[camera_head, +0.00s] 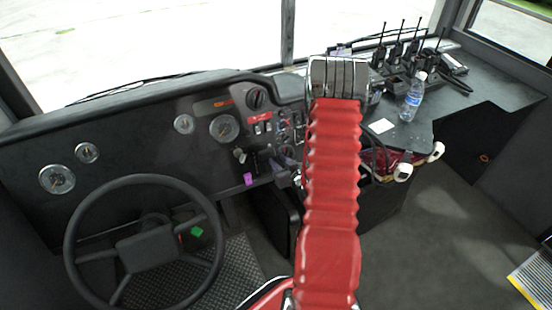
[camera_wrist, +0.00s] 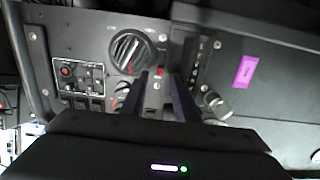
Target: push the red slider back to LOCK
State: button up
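In the wrist view my gripper (camera_wrist: 160,84) reaches toward the dashboard panel with its two dark fingers apart. A strip of grey panel with a small round fitting shows in the gap between them. The tips look close to the panel, but I cannot tell whether they touch it. A slotted strip with small marks (camera_wrist: 199,62) is just right of the fingers. I cannot make out the red slider for certain, nor read a LOCK label. In the head view my gripper (camera_head: 284,178) shows as a small dark shape at the panel, partly hidden by my red-sleeved arm.
A large black rotary knob (camera_wrist: 131,52) is close left of the fingers, and a silver-tipped knob (camera_wrist: 217,105) is at right. A purple tag (camera_wrist: 245,71) lies beyond. The steering wheel (camera_head: 145,245) is at left; a water bottle (camera_head: 413,97) stands on the right counter.

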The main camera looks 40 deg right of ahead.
jog(key=shift+x, duration=1.95)
grip_shut()
